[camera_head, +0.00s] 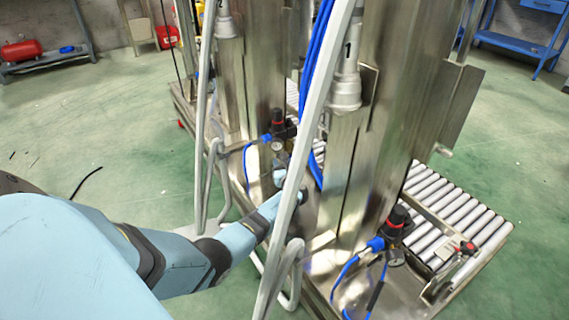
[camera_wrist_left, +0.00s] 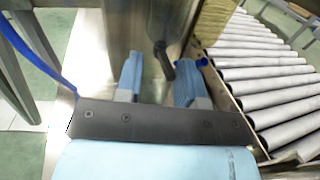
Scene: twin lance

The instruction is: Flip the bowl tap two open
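My left gripper (camera_wrist_left: 159,76) is open in the left wrist view, its two blue fingers apart. A dark, short, rod-like handle (camera_wrist_left: 163,60), which looks like the tap lever, shows between and just beyond the fingertips. I cannot tell whether a finger touches it. In the head view my left arm reaches in from the left to the steel station marked 2 (camera_head: 228,75). The gripper there is partly hidden behind a grey upright bar (camera_head: 305,130). The tap's body is not clear in either view. My right gripper is in neither view.
The nearer station marked 1 (camera_head: 350,85) stands at the right. Air regulators (camera_head: 278,130) with blue hoses sit on the frame. A roller conveyor (camera_head: 455,215) runs beside the stations; its rollers (camera_wrist_left: 265,80) also lie right of the fingers.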

